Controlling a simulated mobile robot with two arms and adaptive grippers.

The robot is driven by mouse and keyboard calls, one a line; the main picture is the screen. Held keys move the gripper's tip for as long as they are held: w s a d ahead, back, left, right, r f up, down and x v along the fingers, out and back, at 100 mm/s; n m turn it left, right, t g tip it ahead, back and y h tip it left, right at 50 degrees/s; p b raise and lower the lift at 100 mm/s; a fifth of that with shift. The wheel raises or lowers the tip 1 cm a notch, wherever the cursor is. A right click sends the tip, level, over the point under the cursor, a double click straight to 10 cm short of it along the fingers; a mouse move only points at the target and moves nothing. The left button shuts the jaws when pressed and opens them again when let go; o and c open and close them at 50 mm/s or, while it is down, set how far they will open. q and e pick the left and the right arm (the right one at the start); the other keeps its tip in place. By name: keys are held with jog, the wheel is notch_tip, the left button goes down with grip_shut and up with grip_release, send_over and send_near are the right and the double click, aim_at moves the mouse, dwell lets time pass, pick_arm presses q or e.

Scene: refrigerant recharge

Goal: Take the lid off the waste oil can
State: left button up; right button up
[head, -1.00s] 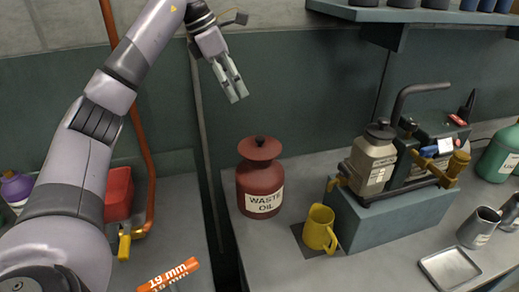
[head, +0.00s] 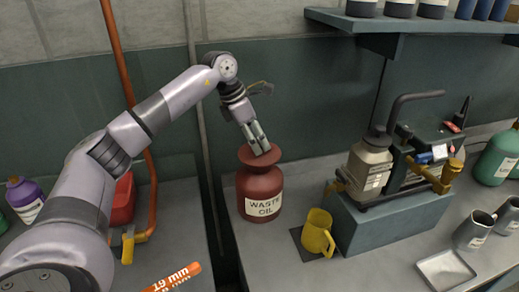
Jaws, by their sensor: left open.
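The waste oil can (head: 260,196) is a dark red can with a white "WASTE OIL" label, upright on the grey bench left of the yellow mug. Its red lid (head: 246,156) sits on top as a wide flared disc. My left gripper (head: 260,148) points down at the lid from above, with its fingertips at the lid's middle. The gripper is open. The lid's black knob is hidden behind the fingers, and I cannot tell whether they touch it. My right gripper is not in view.
A yellow mug (head: 318,232) stands just right of the can. A blue-grey block (head: 385,216) carries a pump and a beige bottle (head: 369,164). A metal tray (head: 446,269) lies at the right front. A dark gap between benches runs left of the can.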

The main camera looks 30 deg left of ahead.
pick_arm(q)
jog(key=shift+w+d+f, duration=0.15)
jog(key=shift+f, duration=0.35)
grip_shut()
